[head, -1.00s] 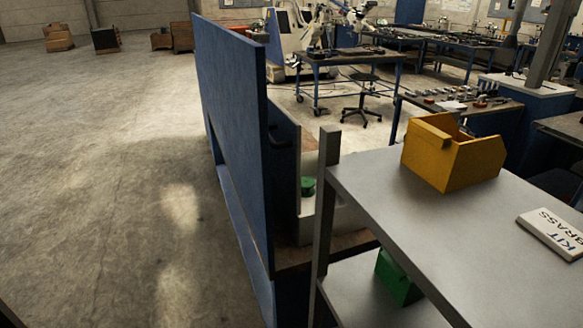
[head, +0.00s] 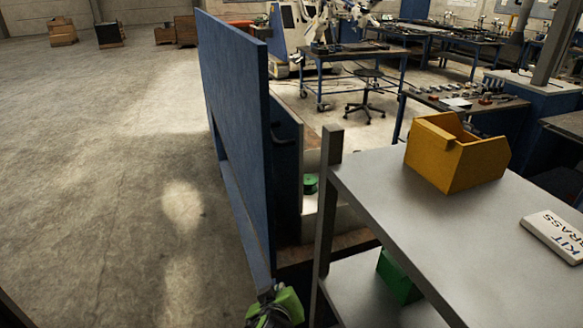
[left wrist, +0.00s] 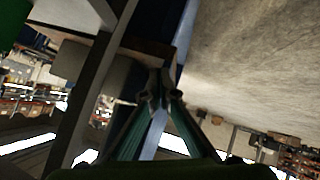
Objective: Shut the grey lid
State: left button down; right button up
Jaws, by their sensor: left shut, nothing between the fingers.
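An upright dark blue-grey panel (head: 287,165) with a dark handle stands behind the tall blue board in the head view. It may be the grey lid standing open, but I cannot be sure. Its lower part is beside a pale box (head: 313,222) with a green thing (head: 311,184) at it, partly hidden by the shelf post. My left gripper (head: 268,296) is at the bottom of the head view, below and in front of the panel, clear of it. In the left wrist view its fingertips (left wrist: 158,96) meet with nothing between them. My right gripper is not in view.
The tall blue board (head: 238,130) stands left of the panel. A metal shelf (head: 400,200) at the right carries a yellow bin (head: 455,155) and a sign (head: 553,236). A green bin (head: 397,278) is on its lower level. The floor at left is clear.

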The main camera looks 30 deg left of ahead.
pick_arm(q)
jog(key=w+a+r+n+t+y, duration=0.1)
jog(key=w+r+n+t+y, duration=0.1)
jog(key=w+r+n, duration=0.4)
jog(key=w+r+n+t+y, duration=0.1)
jog(key=r+n+t+y, duration=0.15)
jog(key=r, duration=0.65)
jog(key=w+a+r+n+t+y, duration=0.1)
jog(key=w+r+n, duration=0.35)
jog(key=r, duration=0.25)
jog(key=w+a+n+p, duration=0.1)
jog(key=w+a+p, duration=0.4)
jog(key=w, duration=0.2)
jog(key=shift+a+r, duration=0.2)
jog(key=shift+a, duration=0.05)
jog(key=shift+w, duration=0.1)
